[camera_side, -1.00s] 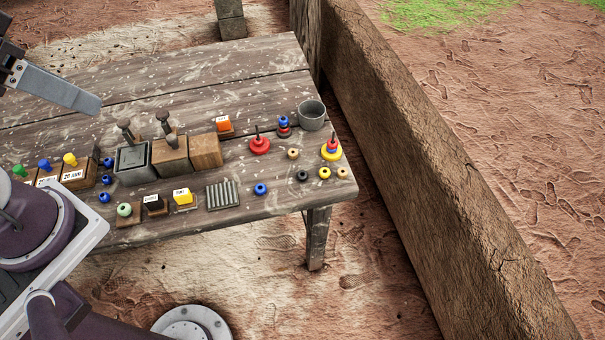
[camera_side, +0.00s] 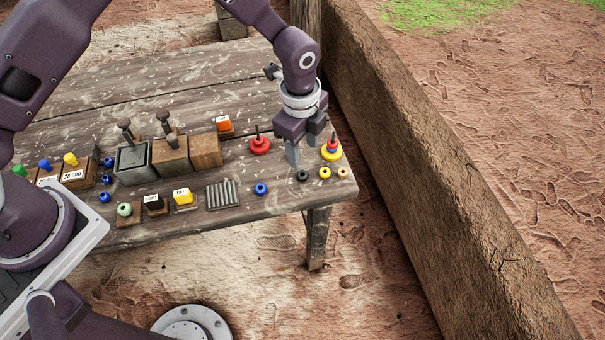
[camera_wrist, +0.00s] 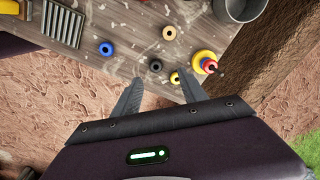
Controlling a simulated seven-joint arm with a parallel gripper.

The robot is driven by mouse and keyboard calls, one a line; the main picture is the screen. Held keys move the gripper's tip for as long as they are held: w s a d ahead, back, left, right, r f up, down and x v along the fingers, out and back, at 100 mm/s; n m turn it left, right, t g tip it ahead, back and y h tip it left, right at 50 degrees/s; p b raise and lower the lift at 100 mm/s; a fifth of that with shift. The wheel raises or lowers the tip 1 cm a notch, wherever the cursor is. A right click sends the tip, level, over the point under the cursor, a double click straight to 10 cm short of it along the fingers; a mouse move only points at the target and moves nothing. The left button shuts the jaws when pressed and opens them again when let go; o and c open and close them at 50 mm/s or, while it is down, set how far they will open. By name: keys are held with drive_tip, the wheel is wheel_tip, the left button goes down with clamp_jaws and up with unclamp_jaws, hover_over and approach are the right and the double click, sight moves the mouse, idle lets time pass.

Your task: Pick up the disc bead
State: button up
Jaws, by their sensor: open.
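Several small round beads with holes lie on the plank table, and I cannot tell which is the disc bead. A black bead (camera_side: 302,175) (camera_wrist: 155,65), a yellow bead (camera_side: 324,172) (camera_wrist: 175,78) and a tan bead (camera_side: 342,172) lie near the front right corner. A blue bead (camera_side: 261,189) (camera_wrist: 106,48) lies to their left. Another tan bead (camera_wrist: 169,32) shows in the wrist view; my gripper hides it in the side view. My gripper (camera_wrist: 160,77) points down above this corner, open and empty. In the wrist view the black and yellow beads appear near the fingertips.
A yellow-based peg stack (camera_side: 331,150) stands right of my gripper, a red peg base (camera_side: 259,145) to its left. A grey cup (camera_wrist: 241,8) is behind. A ridged grey block (camera_side: 222,195) and lettered cubes lie left. A mud wall (camera_side: 430,180) runs along the right.

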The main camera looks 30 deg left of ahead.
sight(301, 170)
drive_tip(key=f, duration=0.7)
drive_tip(key=shift+s+a+f, duration=0.1)
drive_tip(key=shift+s+f, duration=0.15)
drive_tip(key=shift+f, duration=0.05)
clamp_jaws()
